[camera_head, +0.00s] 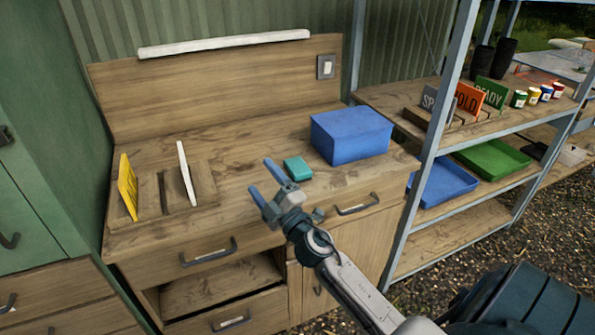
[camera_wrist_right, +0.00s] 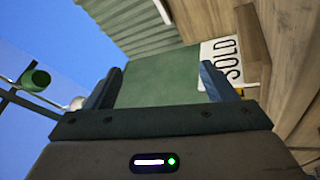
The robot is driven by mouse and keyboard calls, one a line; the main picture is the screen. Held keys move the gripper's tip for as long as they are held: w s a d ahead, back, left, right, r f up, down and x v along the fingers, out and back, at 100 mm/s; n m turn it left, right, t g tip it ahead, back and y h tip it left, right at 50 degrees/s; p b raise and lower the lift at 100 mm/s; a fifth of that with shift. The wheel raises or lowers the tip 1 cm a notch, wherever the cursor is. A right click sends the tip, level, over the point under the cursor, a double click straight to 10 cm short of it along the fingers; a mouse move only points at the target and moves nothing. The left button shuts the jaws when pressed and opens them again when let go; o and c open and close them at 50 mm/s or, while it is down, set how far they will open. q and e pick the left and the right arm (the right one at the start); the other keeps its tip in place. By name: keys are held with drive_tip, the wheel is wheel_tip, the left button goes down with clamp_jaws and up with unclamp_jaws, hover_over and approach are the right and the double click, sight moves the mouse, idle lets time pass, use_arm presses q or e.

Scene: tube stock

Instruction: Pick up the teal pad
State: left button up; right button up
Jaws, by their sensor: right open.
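The teal pad (camera_head: 298,168) is a small flat block lying on the wooden worktop, in front of the blue box, in the head view. My right gripper (camera_head: 263,181) is above the counter's front part, just left of the pad in the picture, fingers pointing up-left. Its fingers are apart and empty, and it does not hold the pad. The pad does not show in that view. My left gripper is not in view.
The blue box (camera_head: 350,136) stands close behind the pad. At left, a wooden rack (camera_head: 206,187) holds a yellow card (camera_head: 128,187) and a white card (camera_head: 186,173). A metal shelf (camera_head: 437,110) stands at right. The worktop's back middle is clear.

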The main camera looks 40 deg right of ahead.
drive_tip(key=w+a+r+n+g+y, duration=0.4)
drive_tip(key=a+n+y, duration=0.2)
drive_tip(key=n+y, duration=0.65)
drive_tip(key=n+g+h, duration=0.6)
drive_tip(key=g+h, duration=0.8)
approach(296, 163)
drive_tip(key=x, duration=0.3)
drive_tip(key=shift+s+a+f, duration=0.1)
drive_tip(key=shift+a+f, duration=0.05)
drive_tip(key=shift+f, duration=0.05)
drive_tip(key=shift+f+p, duration=0.45)
drive_tip(key=x, duration=0.2)
drive_tip(key=p+x, duration=0.1)
drive_tip(key=shift+w+f, duration=0.25)
drive_tip(key=shift+w, duration=0.15)
drive_tip(key=shift+w+d+f, duration=0.2)
drive_tip(key=shift+f, duration=0.25)
